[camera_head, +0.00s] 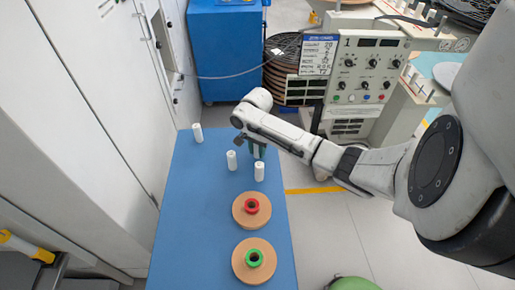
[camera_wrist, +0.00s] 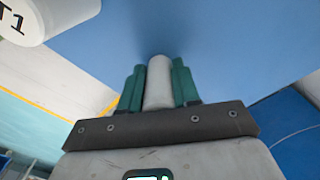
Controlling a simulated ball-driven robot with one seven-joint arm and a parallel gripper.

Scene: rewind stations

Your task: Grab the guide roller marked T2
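My gripper (camera_head: 258,148) points down over the blue table (camera_head: 190,215), with green fingers. In the wrist view my gripper (camera_wrist: 158,80) has its fingers close against both sides of a white roller (camera_wrist: 159,85). No mark on that roller can be read, and the fingers largely hide it in the head view. A white roller marked T1 (camera_wrist: 40,18) is at the upper left of the wrist view. In the head view, white rollers stand upright just in front of the gripper (camera_head: 259,172), to its left (camera_head: 231,160) and farther left (camera_head: 197,133); their marks are unreadable.
Two brown reels lie nearer on the table, one with a red hub (camera_head: 251,210) and one with a green hub (camera_head: 254,261). A control cabinet (camera_head: 355,75) stands behind at right, a blue cabinet (camera_head: 224,50) at the back. White cabinets (camera_head: 100,90) border the table's left.

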